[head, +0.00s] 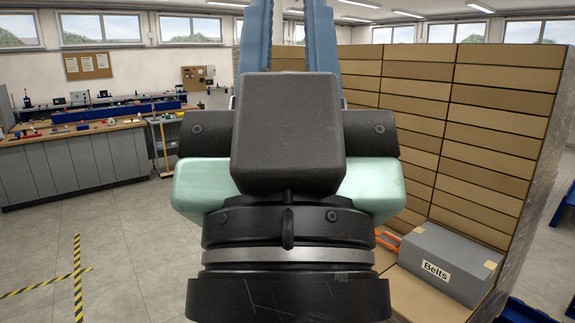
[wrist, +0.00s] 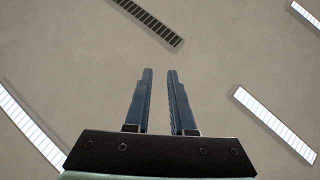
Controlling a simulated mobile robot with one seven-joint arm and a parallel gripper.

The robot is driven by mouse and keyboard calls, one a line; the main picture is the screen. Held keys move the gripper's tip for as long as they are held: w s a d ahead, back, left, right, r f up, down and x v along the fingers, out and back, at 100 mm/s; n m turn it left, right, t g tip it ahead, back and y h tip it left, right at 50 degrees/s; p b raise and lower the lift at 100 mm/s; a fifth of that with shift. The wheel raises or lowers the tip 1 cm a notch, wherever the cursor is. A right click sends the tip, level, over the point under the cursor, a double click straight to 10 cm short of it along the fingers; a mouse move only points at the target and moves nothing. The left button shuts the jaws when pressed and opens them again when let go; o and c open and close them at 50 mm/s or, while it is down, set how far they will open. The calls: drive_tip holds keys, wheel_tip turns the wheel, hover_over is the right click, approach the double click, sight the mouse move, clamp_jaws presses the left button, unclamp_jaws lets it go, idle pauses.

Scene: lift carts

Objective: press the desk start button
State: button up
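My gripper (head: 288,12) is raised in the middle of the head view, its blue fingers pointing up and cut off by the top edge. In the wrist view, the two fingers of my gripper (wrist: 160,72) stand apart with an empty gap between them, against the ceiling. I cannot make out a desk start button in either view. A long workbench (head: 70,165) with a wooden top and grey front stands at the far left, apart from my gripper. Small items on it are too small to tell. My gripper and wrist hide the middle of the head view.
A tall stack of brown cartons (head: 480,120) stands close on the right. A grey box marked "Belts" (head: 445,265) sits at its foot, beside an orange object (head: 388,240). Open floor (head: 130,240) with yellow-black tape (head: 77,275) lies at the left.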

clamp_jaws()
idle(1.1)
